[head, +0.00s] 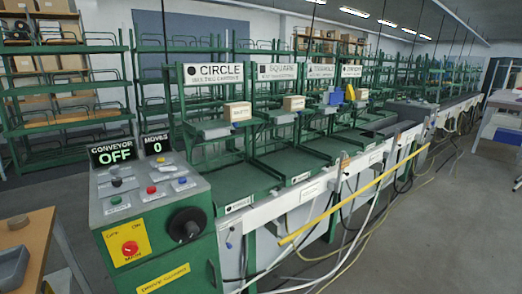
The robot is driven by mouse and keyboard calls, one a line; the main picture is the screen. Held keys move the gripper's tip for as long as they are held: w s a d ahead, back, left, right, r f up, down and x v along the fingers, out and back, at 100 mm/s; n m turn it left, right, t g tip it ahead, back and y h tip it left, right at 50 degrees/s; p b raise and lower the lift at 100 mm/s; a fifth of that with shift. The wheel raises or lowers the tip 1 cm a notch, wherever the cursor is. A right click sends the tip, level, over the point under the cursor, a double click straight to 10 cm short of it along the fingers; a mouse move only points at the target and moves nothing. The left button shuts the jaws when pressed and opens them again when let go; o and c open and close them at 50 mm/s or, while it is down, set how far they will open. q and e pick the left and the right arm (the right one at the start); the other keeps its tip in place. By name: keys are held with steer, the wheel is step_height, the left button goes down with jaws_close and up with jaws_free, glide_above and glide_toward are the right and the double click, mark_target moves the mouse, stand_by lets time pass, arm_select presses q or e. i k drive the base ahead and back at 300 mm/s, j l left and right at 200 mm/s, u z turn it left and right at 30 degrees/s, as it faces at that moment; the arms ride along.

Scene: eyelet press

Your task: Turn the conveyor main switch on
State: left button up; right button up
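The conveyor main switch (129,248) is a red rotary knob on a yellow plate. The plate is on the front of the green and grey control cabinet (185,268) at the lower left. The plate carries small lettering above the knob and "MAIN" below it. The knob's exact angle is too small to tell. A display (112,152) on top of the cabinet reads "CONVEYOR OFF". A second display (156,144) reads "MOVES 0". Neither of my grippers is in view.
A black handwheel (187,225) sticks out to the right of the switch. Several buttons cover the panel top. A wooden table (30,238) with a grey tray stands at the left edge. A yellow bar (355,196) runs along the conveyor; hoses hang below. The right floor is mostly clear.

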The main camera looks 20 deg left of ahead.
mark_target(129, 248)
steer(key=u, duration=1.7)
